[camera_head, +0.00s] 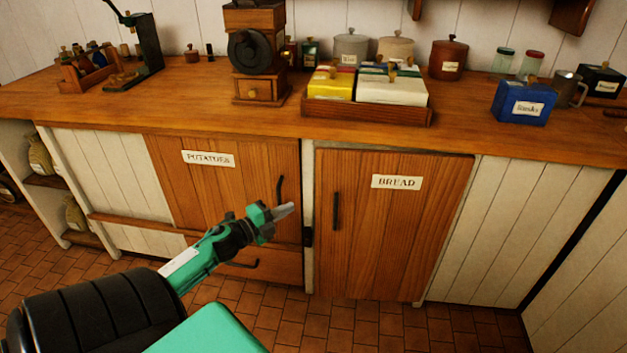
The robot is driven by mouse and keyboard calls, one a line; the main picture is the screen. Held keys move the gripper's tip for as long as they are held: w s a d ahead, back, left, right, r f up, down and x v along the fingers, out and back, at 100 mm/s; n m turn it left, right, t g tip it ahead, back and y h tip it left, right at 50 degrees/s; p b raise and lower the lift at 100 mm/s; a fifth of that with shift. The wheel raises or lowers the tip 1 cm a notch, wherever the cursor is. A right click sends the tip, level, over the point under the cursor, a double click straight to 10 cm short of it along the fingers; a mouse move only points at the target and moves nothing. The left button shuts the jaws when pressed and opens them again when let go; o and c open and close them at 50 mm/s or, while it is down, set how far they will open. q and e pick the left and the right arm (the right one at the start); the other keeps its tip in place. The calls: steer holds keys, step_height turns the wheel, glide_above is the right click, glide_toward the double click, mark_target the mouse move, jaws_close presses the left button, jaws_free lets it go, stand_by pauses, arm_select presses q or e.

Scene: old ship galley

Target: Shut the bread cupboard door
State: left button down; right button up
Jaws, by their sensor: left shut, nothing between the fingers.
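The bread cupboard door (392,240) is a brown plank door with a white BREAD label (397,182) and a dark upright handle (336,211) near its left edge. It sits flush or nearly flush in its frame; a thin dark line shows along its top, and I cannot tell if a small gap is left. My left gripper (288,210) is shut and empty, pointing right. In the picture it lies left of the bread door, in front of the potatoes cupboard (190,185) near its handle. My right gripper is out of view.
The wooden counter (200,115) above holds a coffee grinder (257,55), a tray (365,112) of boxes, a blue tin (523,103) and several jars. A dark fitting (307,236) sits on the white post between the doors. The tiled floor (370,325) before the bread door is clear.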

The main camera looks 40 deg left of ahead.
arm_select(q)
glide_toward(324, 181)
steer(key=w+d, duration=0.2)
steer(key=d, duration=0.1)
steer(key=shift+w+a+r+b, duration=0.15)
steer(key=shift+w+a, duration=0.2)
steer(key=shift+w, duration=0.25)
steer(key=shift+w+a+f+b, duration=0.15)
steer(key=shift+w+a, duration=0.2)
steer(key=shift+w, duration=0.3)
steer(key=shift+w+a+r+b, duration=0.15)
steer(key=shift+w+a, duration=0.2)
steer(key=shift+w, duration=0.25)
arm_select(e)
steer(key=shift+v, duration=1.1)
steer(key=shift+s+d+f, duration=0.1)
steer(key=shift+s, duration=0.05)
